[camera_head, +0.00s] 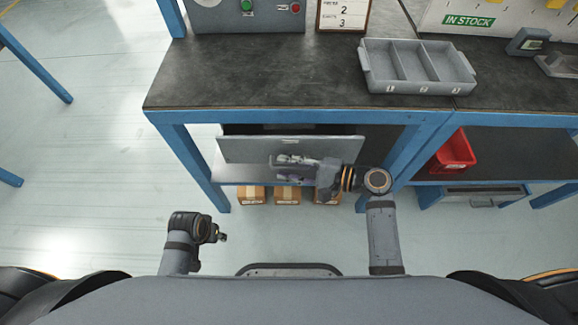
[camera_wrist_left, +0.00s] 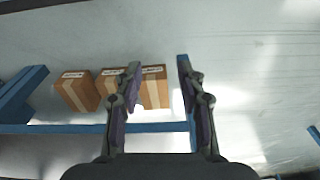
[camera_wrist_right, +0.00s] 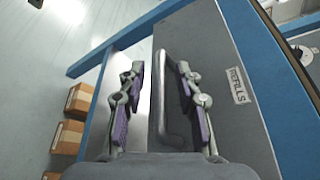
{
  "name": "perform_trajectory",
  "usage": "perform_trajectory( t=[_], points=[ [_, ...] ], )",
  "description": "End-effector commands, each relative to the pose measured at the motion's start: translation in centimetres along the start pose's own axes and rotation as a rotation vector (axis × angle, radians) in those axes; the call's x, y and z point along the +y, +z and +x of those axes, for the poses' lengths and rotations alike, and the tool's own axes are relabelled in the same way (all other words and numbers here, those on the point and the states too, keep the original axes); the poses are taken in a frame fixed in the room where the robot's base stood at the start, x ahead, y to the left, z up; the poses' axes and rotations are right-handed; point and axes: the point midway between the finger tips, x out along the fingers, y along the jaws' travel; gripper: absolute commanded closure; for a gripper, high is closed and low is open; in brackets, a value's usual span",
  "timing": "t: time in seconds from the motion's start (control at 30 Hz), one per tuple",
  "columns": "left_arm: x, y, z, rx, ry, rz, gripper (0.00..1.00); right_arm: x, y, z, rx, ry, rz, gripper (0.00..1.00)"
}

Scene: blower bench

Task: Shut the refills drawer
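The refills drawer (camera_head: 240,150) is a grey drawer under the bench. It stands pulled out, with a dark gap showing behind its front. In the right wrist view its front (camera_wrist_right: 225,125) carries a "REFILLS" label (camera_wrist_right: 237,86) and a grey bar handle (camera_wrist_right: 163,95). My right gripper (camera_head: 279,168) is at the drawer front; its fingers (camera_wrist_right: 160,95) are apart, with the handle showing between them. I cannot tell whether they touch it. My left gripper (camera_head: 223,238) is low at the left, away from the drawer; its fingers (camera_wrist_left: 158,75) are open and empty.
Cardboard boxes (camera_head: 287,195) stand on the floor below the drawer. Blue bench legs (camera_head: 193,165) flank it. A grey divided tray (camera_head: 418,88) sits on the bench top, and a red bin (camera_head: 455,153) on the right shelf.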

Motion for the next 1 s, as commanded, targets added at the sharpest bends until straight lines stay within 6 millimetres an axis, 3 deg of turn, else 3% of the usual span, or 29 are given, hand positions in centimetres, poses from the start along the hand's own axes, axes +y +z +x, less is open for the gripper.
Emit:
perform_trajectory(
  t=[0.1,0.37,0.77,1.0],
  points=[
    [0.0,0.0,0.0,0.0,0.0,0.0,0.6,0.0,0.0,0.0,0.0,0.0,0.0,0.68],
    [0.0,0.0,0.0,0.001,0.0,0.0,0.6,0.0,0.0,-0.1,0.001,0.0,0.0,1.0],
    [0.0,0.0,0.0,0.001,0.0,-0.001,0.6,-0.1,-0.2,0.0,0.001,0.001,-0.001,1.0],
    [-0.1,0.4,0.9,-0.003,-0.002,-0.003,0.6,-2.2,-3.1,1.2,0.001,0.001,-0.002,1.0]
  ],
)
